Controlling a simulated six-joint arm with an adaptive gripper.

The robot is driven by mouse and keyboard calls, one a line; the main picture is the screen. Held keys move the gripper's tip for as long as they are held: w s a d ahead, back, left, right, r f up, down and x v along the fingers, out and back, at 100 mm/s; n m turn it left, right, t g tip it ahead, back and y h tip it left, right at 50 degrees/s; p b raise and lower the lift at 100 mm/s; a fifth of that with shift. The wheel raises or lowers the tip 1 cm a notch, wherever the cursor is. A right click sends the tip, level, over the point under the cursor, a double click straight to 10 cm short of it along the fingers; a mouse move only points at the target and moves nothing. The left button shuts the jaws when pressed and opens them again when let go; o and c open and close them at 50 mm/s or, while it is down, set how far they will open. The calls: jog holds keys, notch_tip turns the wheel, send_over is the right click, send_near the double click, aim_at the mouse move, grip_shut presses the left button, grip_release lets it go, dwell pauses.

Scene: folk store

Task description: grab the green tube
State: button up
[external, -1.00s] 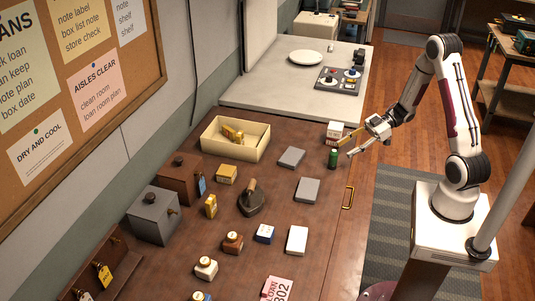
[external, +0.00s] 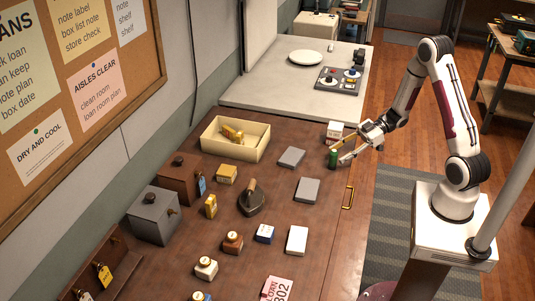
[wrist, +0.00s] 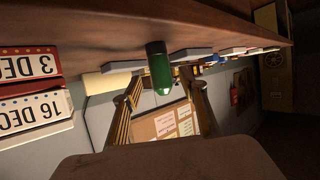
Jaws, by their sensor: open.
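The green tube (external: 332,158) stands upright on the brown table near its right edge. In the wrist view, which is upside down, the green tube (wrist: 158,68) hangs from the table surface at the top, between the lines of the two fingers. My gripper (external: 339,152) is open and low over the table edge, with its fingertips at the tube, one on each side as far as I can tell. In the wrist view my gripper (wrist: 165,95) shows both fingers spread, with nothing held. I cannot tell whether either finger touches the tube.
A white date block (external: 334,129) stands just behind the tube; its date cards (wrist: 30,85) fill the wrist view's left side. Grey flat boxes (external: 291,157) lie left of the tube. A cream tray (external: 262,146) is farther left. Table around the tube's front is clear.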

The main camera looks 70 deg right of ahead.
aim_at(333, 158)
jog(key=shift+x, duration=2)
jog(key=shift+s+f, duration=0.1)
jog(key=shift+f, duration=0.05)
jog(key=c, duration=1)
